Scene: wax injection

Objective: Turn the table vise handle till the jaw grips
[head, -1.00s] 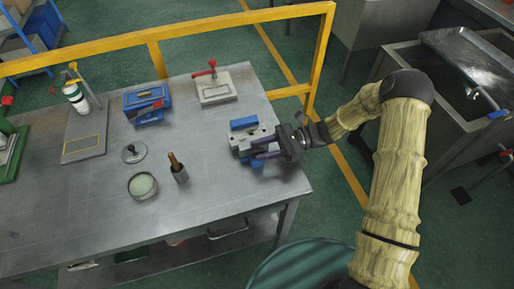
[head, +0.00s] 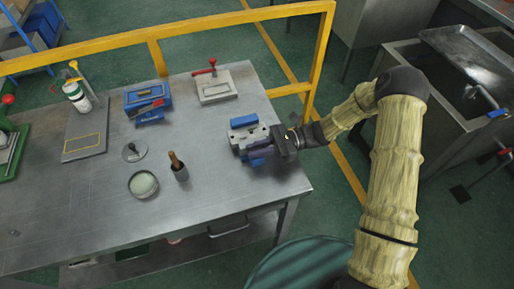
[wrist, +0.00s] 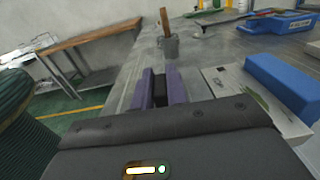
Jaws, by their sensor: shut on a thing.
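The table vise (head: 247,136) is a light grey block with blue parts near the table's right edge. A blue part (head: 243,121) sits on its far side, and another blue part shows beside my gripper. In the wrist view the vise's grey body (wrist: 232,82) and a long blue block (wrist: 286,84) lie to the right. My gripper (head: 256,149) is at the vise's near side, low over the table. Its purple fingers (wrist: 162,90) are shut on a dark piece between them, seemingly the handle. The fingers hide most of the handle and the jaw gap.
A dark cup with a brown-handled tool (head: 179,168), a round dish (head: 143,184) and a small round stand (head: 133,151) are left of the vise. A yellow rail (head: 155,60) borders the table.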

